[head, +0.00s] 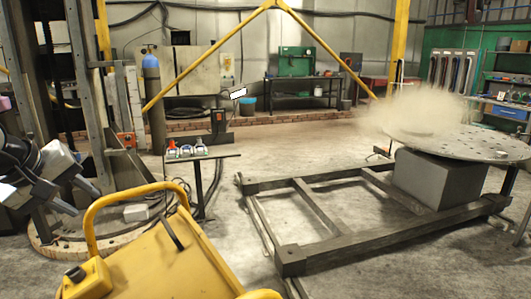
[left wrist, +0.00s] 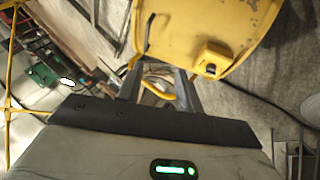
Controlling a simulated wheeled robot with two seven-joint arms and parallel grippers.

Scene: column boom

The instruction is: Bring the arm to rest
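My left gripper (head: 80,199) is at the left side of the head view, dark grey, on the black end of my left arm. In the left wrist view the two grey fingers of this gripper (left wrist: 158,76) stand apart with nothing held between them. A yellow bar shows beyond the gap, and I cannot tell how far off it is. My right arm and gripper are in neither view.
A yellow machine body (head: 160,250) with a raised handle and a knob box stands close, right of the left gripper. A small stand (head: 201,157) holds several small items. A dark floor frame (head: 320,258) and round metal table (head: 470,145) are right. Concrete floor between is clear.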

